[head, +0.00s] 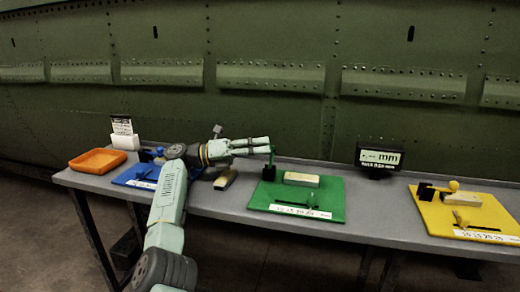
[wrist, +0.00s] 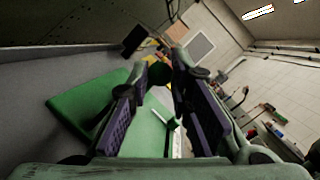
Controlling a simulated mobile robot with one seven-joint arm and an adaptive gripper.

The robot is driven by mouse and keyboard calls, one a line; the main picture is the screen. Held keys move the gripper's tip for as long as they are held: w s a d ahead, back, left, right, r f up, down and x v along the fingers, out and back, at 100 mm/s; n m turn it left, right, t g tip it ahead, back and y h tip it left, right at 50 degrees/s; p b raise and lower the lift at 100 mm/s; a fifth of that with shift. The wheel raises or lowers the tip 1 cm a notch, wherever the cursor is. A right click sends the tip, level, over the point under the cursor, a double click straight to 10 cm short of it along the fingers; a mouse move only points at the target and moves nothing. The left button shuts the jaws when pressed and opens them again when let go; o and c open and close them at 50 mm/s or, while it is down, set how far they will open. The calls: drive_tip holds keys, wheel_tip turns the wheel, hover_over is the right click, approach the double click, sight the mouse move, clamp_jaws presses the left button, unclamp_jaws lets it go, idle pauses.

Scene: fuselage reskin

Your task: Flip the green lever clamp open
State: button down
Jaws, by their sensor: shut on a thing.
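The green lever clamp stands at the back left corner of the green board (head: 325,200), with a black base (head: 268,173) and a thin green lever (head: 271,158) standing roughly upright. My gripper (head: 268,145) reaches in from the left, level above the board, with its fingertips at the top of the lever. In the wrist view, the dark green round knob (wrist: 160,73) sits between the fingertips of my gripper (wrist: 154,84), which is shut on it. The fingers partly hide the knob, and the clamp's base cannot be made out in that view.
A pale block (head: 301,179) lies on the green board. A blue board (head: 138,175), an orange tray (head: 97,161) and a loose tan block (head: 225,179) are to the left. A black display (head: 380,158) and a yellow board (head: 480,218) are to the right. A riveted fuselage wall (head: 270,40) rises behind.

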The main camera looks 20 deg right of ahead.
drive_tip(key=c, duration=1.5)
unclamp_jaws()
drive_tip(key=shift+o, duration=0.2)
drive_tip(key=shift+r, duration=0.15)
wheel_tip(320, 180, up, 10)
